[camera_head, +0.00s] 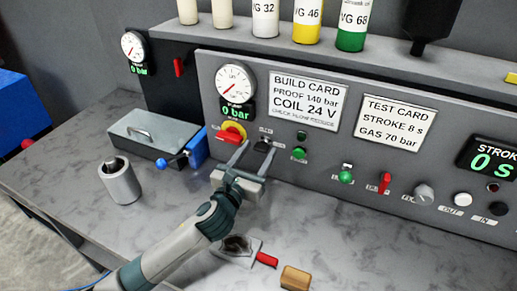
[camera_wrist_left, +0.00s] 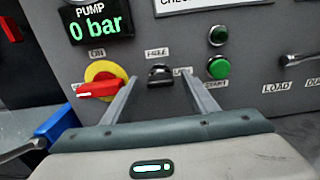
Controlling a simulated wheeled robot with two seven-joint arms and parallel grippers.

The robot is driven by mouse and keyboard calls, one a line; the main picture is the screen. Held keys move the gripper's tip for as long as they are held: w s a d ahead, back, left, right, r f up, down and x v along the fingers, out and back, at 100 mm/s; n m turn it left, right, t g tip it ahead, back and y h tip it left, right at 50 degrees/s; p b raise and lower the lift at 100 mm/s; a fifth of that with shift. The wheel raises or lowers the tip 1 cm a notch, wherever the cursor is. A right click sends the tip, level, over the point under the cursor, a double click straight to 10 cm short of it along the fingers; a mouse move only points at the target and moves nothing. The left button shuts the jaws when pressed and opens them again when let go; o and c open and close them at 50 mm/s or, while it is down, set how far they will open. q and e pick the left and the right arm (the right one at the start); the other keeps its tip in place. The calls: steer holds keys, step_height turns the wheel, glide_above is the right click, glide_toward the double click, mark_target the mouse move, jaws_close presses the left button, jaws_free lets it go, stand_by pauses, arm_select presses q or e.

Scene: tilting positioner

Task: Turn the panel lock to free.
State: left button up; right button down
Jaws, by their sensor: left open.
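The panel lock is a small black knob (camera_wrist_left: 160,76) on the grey panel. A FREE label sits above it and another label, partly hidden by a finger, to its right. It also shows in the head view (camera_head: 263,145). I cannot clearly tell which label the knob points to. My left gripper (camera_head: 257,149) is open and empty in front of the panel. In the left wrist view its two fingers stand on either side of the knob, apart from it. My right gripper is not in view.
A red switch on a yellow disc (camera_wrist_left: 104,82) sits just left of the lock; green buttons (camera_wrist_left: 218,68) sit right. A grey box (camera_head: 153,132), a metal cylinder (camera_head: 118,181), a red-handled tool (camera_head: 240,250) and a wooden block (camera_head: 295,278) rest on the bench.

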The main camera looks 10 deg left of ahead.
arm_select(q)
steer(key=shift+w+d, duration=0.1)
steer(key=shift+w, duration=0.3)
steer(key=c, duration=1.1)
steer(key=shift+o, duration=0.2)
